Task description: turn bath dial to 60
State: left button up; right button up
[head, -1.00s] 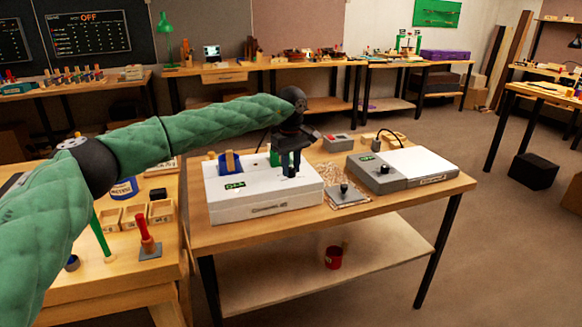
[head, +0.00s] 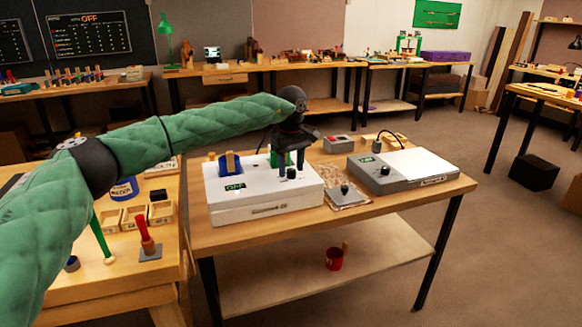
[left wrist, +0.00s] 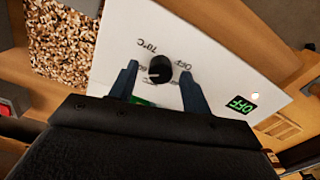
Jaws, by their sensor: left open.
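The bath is a white box (head: 262,197) on the middle table, with a small display (head: 235,187) reading OFF. Its dial is a black knob (head: 291,173) on the white top; the left wrist view shows the knob (left wrist: 160,69) with "OFF" and "70°C" printed around it. A pale mark shows on the knob, but I cannot read its setting exactly. My left gripper (left wrist: 159,88) is open, pointing down over the box, one finger on each side of the knob with gaps visible. It also shows in the head view (head: 291,160). My right gripper is out of view.
A blue item (head: 229,162) sits in the box's top at left. A tray of chips (left wrist: 62,40) and a small plate with a black knob (head: 345,189) lie to the right. A grey unit with its own dial (head: 384,170) stands further right.

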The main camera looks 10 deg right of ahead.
aim_at(291, 170)
pick_arm(q)
notch_tip(291, 170, up, 7)
jog(key=shift+r, duration=0.2)
dwell(0.3)
